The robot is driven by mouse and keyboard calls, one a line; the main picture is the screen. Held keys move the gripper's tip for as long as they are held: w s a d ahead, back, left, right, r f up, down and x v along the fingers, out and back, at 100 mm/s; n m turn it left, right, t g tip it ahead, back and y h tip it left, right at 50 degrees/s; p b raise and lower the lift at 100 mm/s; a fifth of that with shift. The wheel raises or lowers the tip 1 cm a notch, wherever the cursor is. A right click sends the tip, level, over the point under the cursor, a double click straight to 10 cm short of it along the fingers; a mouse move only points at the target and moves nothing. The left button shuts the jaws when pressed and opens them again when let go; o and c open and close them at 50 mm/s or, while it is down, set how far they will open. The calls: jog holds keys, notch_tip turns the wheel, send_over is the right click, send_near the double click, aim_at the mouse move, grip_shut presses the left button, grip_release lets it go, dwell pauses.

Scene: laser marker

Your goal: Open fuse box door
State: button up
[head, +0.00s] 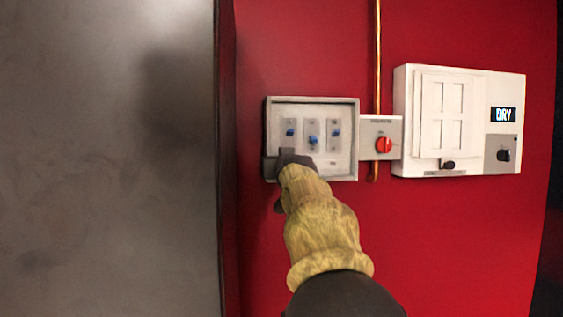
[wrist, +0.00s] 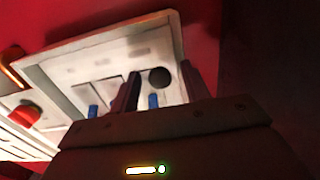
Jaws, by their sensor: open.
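The fuse box (head: 312,100) is a pale grey framed box on the red wall, with several blue switches inside its frame. It also shows, tilted, in the wrist view (wrist: 85,47). A dark round knob (wrist: 160,77) shows at the box's side, between my fingers in the wrist view. My gripper (head: 284,158) is at the box's lower left corner in the head view and hides part of it. In the wrist view my gripper (wrist: 160,71) is open, with one finger on each side of the knob. I cannot tell whether the fingers touch it.
A small box with a red rotary switch (head: 384,145) adjoins the fuse box on the right. Beyond it is a white unit (head: 405,120) with a "DRY" display. A copper pipe (head: 377,50) runs up the wall. A grey panel (head: 110,160) stands close on the left.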

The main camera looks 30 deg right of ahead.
jog(key=shift+s+r, duration=0.1)
jog(key=shift+s, duration=0.05)
jog(key=shift+c, duration=0.8)
grip_shut()
jog(key=shift+s+f+b, duration=0.2)
jog(key=shift+f+b, duration=0.05)
jog(key=shift+b, duration=0.55)
